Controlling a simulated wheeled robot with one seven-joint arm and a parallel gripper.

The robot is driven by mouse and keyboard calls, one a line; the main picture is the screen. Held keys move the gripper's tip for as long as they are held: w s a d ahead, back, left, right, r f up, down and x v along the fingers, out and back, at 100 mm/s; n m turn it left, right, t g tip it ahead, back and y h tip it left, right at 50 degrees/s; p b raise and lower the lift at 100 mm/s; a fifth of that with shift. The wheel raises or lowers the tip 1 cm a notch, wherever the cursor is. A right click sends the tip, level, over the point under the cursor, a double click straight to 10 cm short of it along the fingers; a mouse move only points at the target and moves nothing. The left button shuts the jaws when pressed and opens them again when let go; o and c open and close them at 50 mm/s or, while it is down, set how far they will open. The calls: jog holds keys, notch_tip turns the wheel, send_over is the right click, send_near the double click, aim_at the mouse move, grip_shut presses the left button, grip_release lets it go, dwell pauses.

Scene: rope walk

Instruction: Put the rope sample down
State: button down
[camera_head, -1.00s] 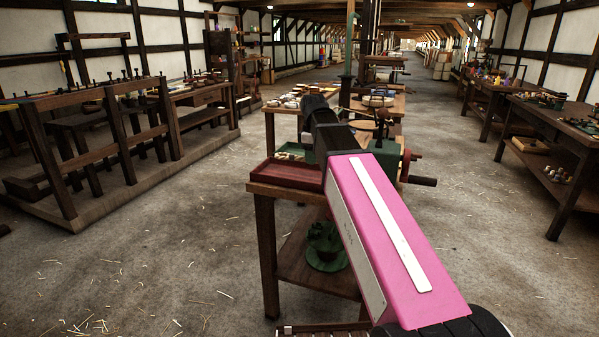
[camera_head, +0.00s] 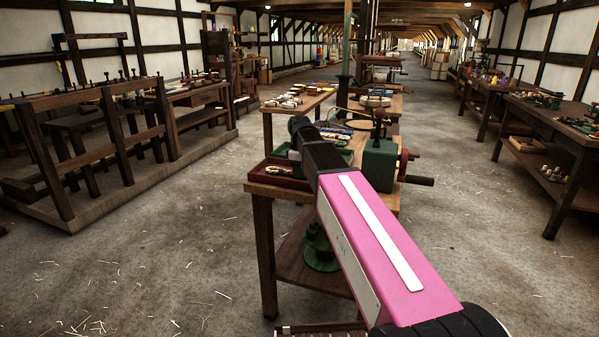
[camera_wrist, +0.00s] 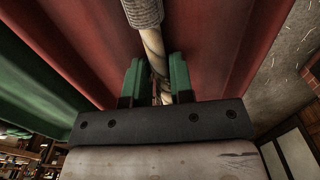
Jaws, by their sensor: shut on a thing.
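The rope sample (camera_wrist: 152,45) is a pale twisted length with a grey whipped band at its upper end in the wrist view. My gripper (camera_wrist: 156,72) has its two green fingers closed around the rope's lower part. Behind the rope spreads the red inside of a tray, which shows in the head view as a dark red tray (camera_head: 254,179) at the near left of the workbench (camera_head: 258,205). My pink arm hides part of the tray and most of the gripper in the head view. I cannot tell whether the rope touches the tray.
A green vice-like block (camera_head: 380,163) with a handle stands right of my arm on the bench. A dark wooden frame (camera_head: 115,135) stands at left, another table (camera_head: 560,120) at right.

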jog(key=c, duration=1)
grip_release()
notch_tip(320, 180, up, 12)
